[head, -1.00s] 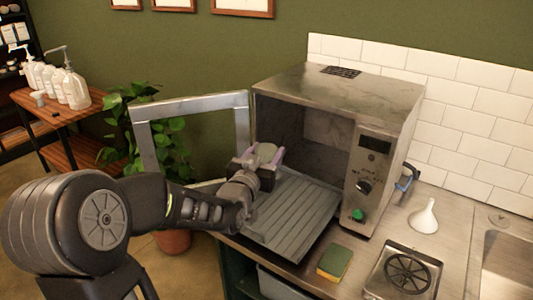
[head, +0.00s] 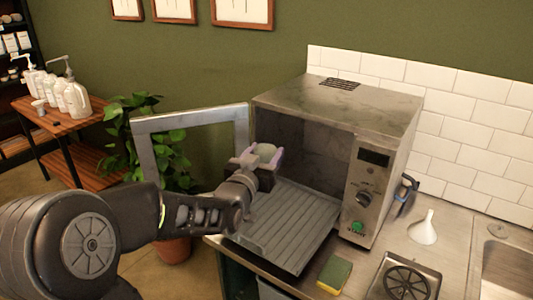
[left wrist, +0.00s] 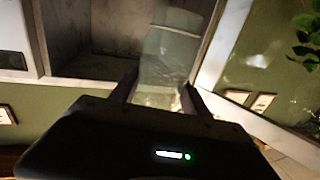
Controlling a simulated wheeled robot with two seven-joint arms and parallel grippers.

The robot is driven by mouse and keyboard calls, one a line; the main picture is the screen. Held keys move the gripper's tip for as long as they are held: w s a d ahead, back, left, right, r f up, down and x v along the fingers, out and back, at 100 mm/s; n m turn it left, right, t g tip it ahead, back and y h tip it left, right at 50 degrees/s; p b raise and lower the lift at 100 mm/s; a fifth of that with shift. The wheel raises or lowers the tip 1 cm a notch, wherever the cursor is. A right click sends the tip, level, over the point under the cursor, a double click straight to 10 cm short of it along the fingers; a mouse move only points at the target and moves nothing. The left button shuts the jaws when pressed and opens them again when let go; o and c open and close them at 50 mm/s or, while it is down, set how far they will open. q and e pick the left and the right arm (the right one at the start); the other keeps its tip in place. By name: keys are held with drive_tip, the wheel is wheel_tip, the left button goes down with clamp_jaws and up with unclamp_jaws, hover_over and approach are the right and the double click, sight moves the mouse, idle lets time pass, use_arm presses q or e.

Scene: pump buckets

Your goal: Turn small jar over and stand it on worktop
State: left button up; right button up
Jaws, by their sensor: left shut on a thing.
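The small jar (head: 264,151) is clear or pale and sits between the fingers of my left gripper (head: 261,157). The gripper is shut on it and holds it in the air, in front of the open oven and above its pulled-out ribbed tray. In the left wrist view the jar (left wrist: 168,55) shows as see-through glass between the two fingers (left wrist: 160,88). That view is turned over, with the wall pictures low in it. I cannot tell which end of the jar is its mouth. My right gripper is not in view.
The oven (head: 340,115) has its door (head: 190,117) swung open to the left and its ribbed tray (head: 285,225) out. On the steel worktop (head: 455,225) are a sponge (head: 334,274), a white funnel (head: 423,228) and a burner (head: 405,278). Pump bottles (head: 75,98) stand far left.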

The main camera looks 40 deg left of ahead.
use_arm(q)
drive_tip(key=s+r+b, duration=0.2)
drive_tip(key=s+b, duration=0.2)
drive_tip(key=s, duration=1)
drive_tip(key=s+r+b, duration=0.3)
drive_tip(key=s, duration=1.1)
drive_tip(key=shift+d+b, duration=0.35)
